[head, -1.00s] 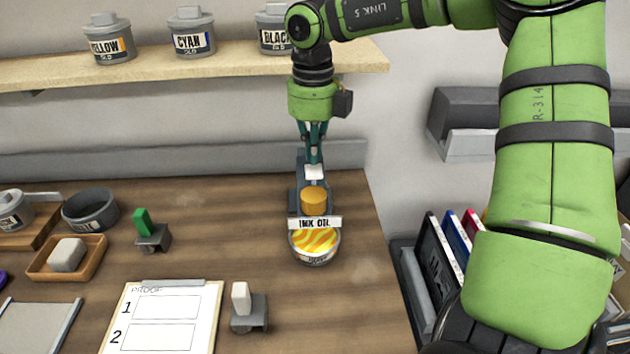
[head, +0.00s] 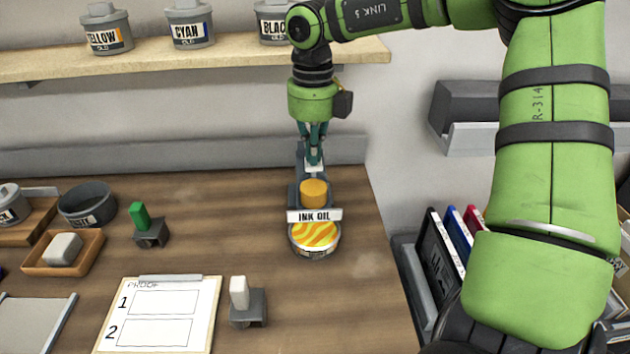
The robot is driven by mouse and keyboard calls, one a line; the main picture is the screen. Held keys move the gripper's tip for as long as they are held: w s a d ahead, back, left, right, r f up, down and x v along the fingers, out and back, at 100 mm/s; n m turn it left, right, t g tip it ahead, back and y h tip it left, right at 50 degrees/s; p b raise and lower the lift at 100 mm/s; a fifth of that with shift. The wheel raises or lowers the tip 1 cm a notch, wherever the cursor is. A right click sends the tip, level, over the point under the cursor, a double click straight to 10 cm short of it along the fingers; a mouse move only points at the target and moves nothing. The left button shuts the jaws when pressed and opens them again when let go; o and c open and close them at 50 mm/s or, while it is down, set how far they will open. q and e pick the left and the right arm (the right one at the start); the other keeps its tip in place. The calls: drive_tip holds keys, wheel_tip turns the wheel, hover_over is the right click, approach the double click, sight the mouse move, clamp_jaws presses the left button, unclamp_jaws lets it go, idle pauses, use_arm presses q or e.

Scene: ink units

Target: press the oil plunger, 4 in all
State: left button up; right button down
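The ink oil dispenser stands near the right end of the wooden table, with an "INK OIL" label (head: 314,215), an orange cylinder (head: 313,192) and a round dish (head: 315,236) with yellow wavy stripes in front. My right gripper (head: 314,165) points down at the dispenser's back part, behind the orange cylinder. Its fingers are together and look shut with nothing between them. The plunger top is mostly hidden at the fingertips; I cannot tell exactly how far down it is. My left gripper is not in view.
A proof sheet on a clipboard (head: 162,318), a white-handled stamp (head: 243,302), a green-handled stamp (head: 148,228), a tray with a pale block (head: 63,252) and a dark bowl (head: 88,206) lie to the left. A shelf (head: 190,60) with ink cans is above.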

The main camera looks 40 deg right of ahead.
drive_tip(key=shift+f+b, duration=0.5)
drive_tip(key=shift+f, duration=0.15)
drive_tip(key=shift+r, duration=0.2)
drive_tip(key=shift+r+p, duration=1.05)
drive_tip(key=shift+r, duration=0.45)
wheel_tip(320, 180, up, 6)
drive_tip(key=p, duration=0.4)
drive_tip(key=shift+f, duration=0.1)
